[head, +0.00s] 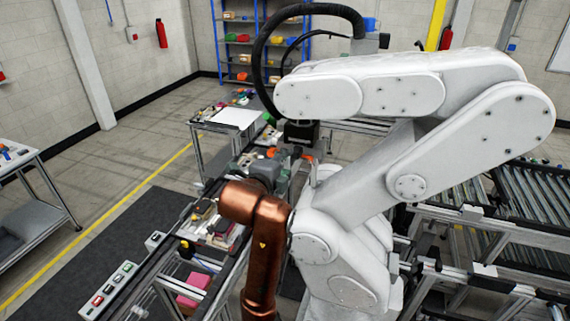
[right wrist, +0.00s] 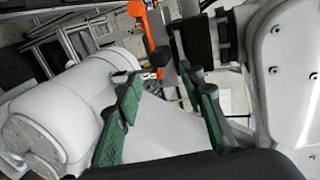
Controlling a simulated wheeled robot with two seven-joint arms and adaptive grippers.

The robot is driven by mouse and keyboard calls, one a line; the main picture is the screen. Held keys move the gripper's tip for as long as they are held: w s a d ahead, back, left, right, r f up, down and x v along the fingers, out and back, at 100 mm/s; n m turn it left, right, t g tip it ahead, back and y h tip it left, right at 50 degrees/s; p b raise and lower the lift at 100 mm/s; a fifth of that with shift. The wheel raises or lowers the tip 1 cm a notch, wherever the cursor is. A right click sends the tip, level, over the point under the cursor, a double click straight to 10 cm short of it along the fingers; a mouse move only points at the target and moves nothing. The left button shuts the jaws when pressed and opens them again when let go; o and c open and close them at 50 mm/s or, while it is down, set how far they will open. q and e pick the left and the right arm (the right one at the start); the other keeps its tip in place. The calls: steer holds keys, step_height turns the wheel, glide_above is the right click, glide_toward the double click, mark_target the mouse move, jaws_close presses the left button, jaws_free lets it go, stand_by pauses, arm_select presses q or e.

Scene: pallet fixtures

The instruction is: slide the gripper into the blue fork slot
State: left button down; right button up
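My right gripper (head: 284,168) shows small in the head view, at the end of a copper-coloured arm and partly behind the large white arm. In the right wrist view its two green-padded fingers (right wrist: 167,88) stand apart with nothing held between them. A smooth pale surface shows beyond the gap. I cannot make out a blue fork slot in either view; the white arm hides much of the area near the gripper. My left gripper is not in view.
The big white robot arm (head: 410,90) stands close to the right gripper. An orange part (right wrist: 146,22) rises beyond the fingers. Roller conveyors (head: 540,190) lie at right, a button box (head: 108,290) at lower left. A dark floor mat (head: 130,235) is clear.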

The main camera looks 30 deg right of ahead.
mark_target(295, 156)
steer(key=shift+b+x, duration=0.45)
steer(key=shift+x, duration=4.05)
steer(key=shift+c, duration=0.6)
jaws_close()
steer(key=shift+s+f, duration=0.1)
steer(key=shift+p, duration=0.4)
steer(key=shift+s+a, duration=0.1)
